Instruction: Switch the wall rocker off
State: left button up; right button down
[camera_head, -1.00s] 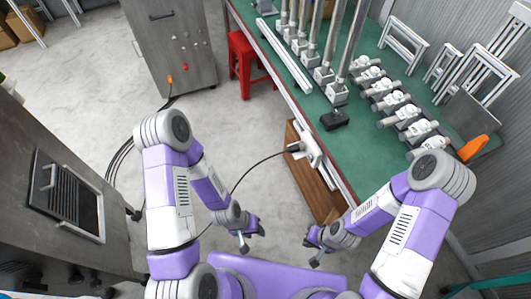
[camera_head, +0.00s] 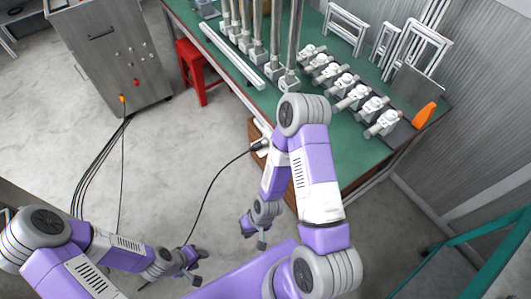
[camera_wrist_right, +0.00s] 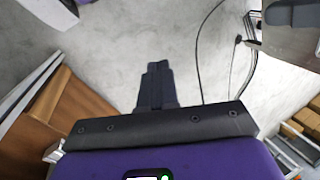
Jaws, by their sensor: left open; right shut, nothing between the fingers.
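I cannot make out a wall rocker in either view. The grey corrugated wall (camera_head: 459,112) rises behind the workbench at the right of the head view, and no switch is discernible on the part that shows. My left gripper (camera_head: 183,272) is open and empty, low over the floor at the bottom left of the head view. My right gripper (camera_head: 255,231) is shut and empty, hanging in front of the bench. In the right wrist view its closed black fingers (camera_wrist_right: 156,84) point over bare concrete floor, touching nothing.
A red stool (camera_head: 192,70) and a grey cabinet (camera_head: 110,50) stand left. Cables cross the floor. A teal frame (camera_head: 470,250) is at lower right.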

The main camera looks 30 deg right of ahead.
jog(key=w+d+r+n+h+b, duration=0.1)
jog(key=w+d+r+h, duration=0.3)
jog(key=w, duration=0.7)
jog(key=w+d+r+n+h+b, duration=0.1)
jog(key=w+d+r+n+h, duration=0.1)
jog(key=w+d+r+h, duration=0.3)
jog(key=w+d+r, duration=0.3)
jog(key=w+r, duration=0.1)
jog(key=w, duration=0.1)
jog(key=shift+w+d, duration=0.15)
jog(key=shift+w, duration=0.25)
jog(key=d+f+b, duration=0.4)
jog(key=d+f, duration=0.4)
jog(key=shift+w+d+f, duration=0.15)
jog(key=shift+w, duration=0.15)
